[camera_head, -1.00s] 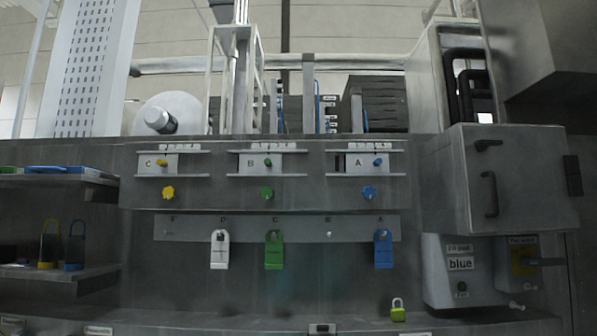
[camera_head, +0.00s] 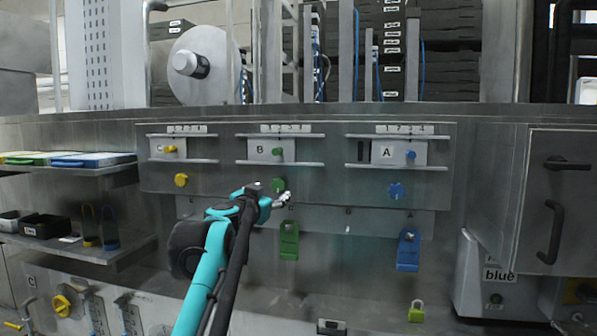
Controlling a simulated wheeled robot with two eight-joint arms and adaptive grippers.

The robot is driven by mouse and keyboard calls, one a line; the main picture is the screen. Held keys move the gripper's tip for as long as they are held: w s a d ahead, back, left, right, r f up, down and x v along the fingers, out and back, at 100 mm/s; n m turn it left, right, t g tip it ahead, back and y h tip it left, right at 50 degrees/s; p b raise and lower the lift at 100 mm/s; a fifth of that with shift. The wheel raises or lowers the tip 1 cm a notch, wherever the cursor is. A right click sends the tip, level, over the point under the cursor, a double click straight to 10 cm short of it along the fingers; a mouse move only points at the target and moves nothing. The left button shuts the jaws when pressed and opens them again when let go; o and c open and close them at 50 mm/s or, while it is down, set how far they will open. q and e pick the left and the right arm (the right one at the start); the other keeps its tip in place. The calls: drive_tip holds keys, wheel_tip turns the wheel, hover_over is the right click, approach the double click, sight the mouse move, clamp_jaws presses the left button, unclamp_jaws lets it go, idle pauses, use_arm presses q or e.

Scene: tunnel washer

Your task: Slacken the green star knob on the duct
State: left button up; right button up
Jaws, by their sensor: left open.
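The green star knob (camera_head: 279,184) is on the grey duct panel below slide B, in the middle of the head view. A smaller green knob (camera_head: 278,151) is on the slide plate B above it. My left arm comes up from the bottom, and my left gripper (camera_head: 283,197) is open just below the green star knob, overlapping its lower edge in the picture. I cannot tell whether the fingers touch the knob. The arm hides part of the hook rail. My right gripper is out of view.
A yellow star knob (camera_head: 181,180) is to the left and a blue one (camera_head: 396,190) to the right. A green tag lock (camera_head: 289,240) hangs below my gripper, a blue one (camera_head: 408,249) farther right. Shelves (camera_head: 90,169) stand at the left, a grey cabinet (camera_head: 557,190) at the right.

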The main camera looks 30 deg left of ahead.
sight(278, 185)
use_arm(q)
drive_tip(key=p+x, duration=0.1)
drive_tip(key=x, duration=0.6)
drive_tip(key=shift+w+a+p, duration=0.15)
drive_tip(key=shift+a+p, duration=0.1)
drive_tip(key=shift+p, duration=0.15)
drive_tip(key=shift+s+a+r, duration=0.1)
drive_tip(key=shift+s, duration=0.1)
drive_tip(key=shift+w, duration=0.1)
drive_tip(key=c, duration=1.2)
